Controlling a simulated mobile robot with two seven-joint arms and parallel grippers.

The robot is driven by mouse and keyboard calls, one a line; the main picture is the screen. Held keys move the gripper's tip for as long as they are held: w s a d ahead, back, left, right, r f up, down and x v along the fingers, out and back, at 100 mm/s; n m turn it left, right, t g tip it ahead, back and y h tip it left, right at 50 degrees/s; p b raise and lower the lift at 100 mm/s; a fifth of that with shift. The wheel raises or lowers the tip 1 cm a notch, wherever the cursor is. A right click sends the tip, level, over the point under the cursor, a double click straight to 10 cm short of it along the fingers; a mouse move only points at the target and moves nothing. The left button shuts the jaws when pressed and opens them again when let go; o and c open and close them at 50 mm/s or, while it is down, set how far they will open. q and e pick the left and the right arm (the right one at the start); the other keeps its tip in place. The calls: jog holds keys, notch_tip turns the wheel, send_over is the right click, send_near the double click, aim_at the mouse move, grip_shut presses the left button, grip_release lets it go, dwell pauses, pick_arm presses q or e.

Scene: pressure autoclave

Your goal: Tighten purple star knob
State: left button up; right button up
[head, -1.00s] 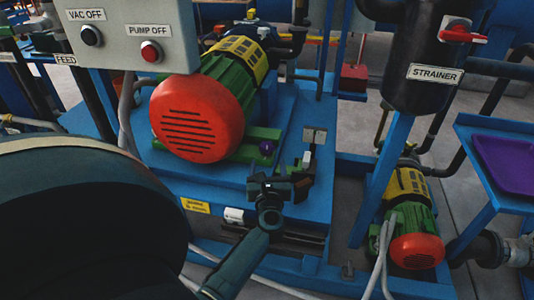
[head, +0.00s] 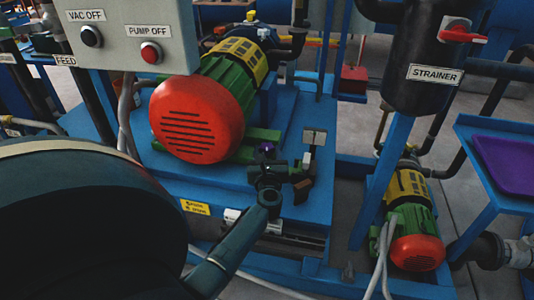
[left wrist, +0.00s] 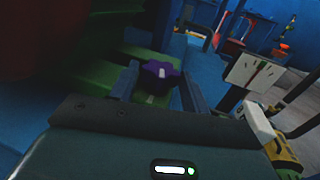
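The purple star knob (head: 267,147) sits on the green base of the big pump motor, at its front right corner. It also shows in the left wrist view (left wrist: 158,72), standing over the green bar (left wrist: 112,90). My left gripper (head: 267,162) is just in front of the knob in the head view and partly hides it. In the left wrist view its two fingers stand apart, one on each side of the knob, with a visible gap on the right. The knob's lower part is hard to make out. My right gripper is not in view.
The red motor cover (head: 197,119) is close on the left. A small upright bracket with a pale plate (head: 314,137) stands just right of my gripper. The control box (head: 135,35) hangs at upper left. The blue platform (head: 160,167) is mostly bare in front.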

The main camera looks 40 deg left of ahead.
pick_arm(q)
jog(key=c, duration=0.6)
jog(key=shift+s+a+m+t+h, duration=0.1)
jog(key=shift+m+t+h, duration=0.35)
jog(key=shift+h, duration=0.1)
jog(key=shift+s+a+m+t+h, duration=0.1)
jog(key=shift+m+t+h, duration=0.35)
jog(key=shift+h, duration=0.1)
jog(key=shift+m+t+h, duration=0.4)
jog(key=shift+m+h, duration=0.2)
jog(key=shift+h, duration=0.2)
jog(key=o, duration=1)
jog(key=shift+v, duration=3.8)
